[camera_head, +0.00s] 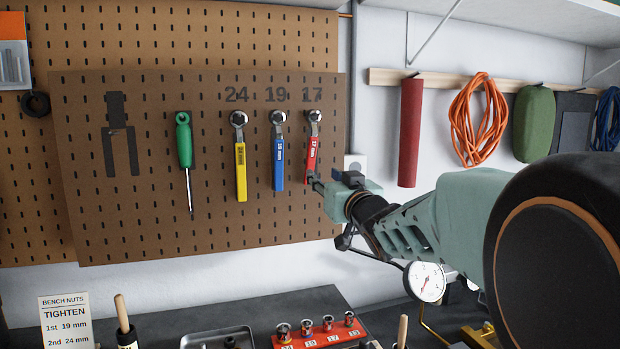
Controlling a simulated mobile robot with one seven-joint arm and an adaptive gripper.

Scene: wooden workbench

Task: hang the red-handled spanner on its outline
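The red-handled spanner (311,153), marked 17 mm, is upright at the pegboard (220,235) under the painted number 17, its ring end at the top. No bare spanner outline shows around it; whether it rests on a peg is too small to tell. My gripper (314,181) is at the lower end of the red handle, reaching in from the right. Its fingertips overlap the handle's end in the picture; whether they are closed on it is unclear.
A blue spanner (278,160), a yellow spanner (240,165) and a green screwdriver (185,145) hang to the left. A dark pliers-like outline (119,140) is bare. A dial gauge (425,281) and a red socket rack (318,341) are below.

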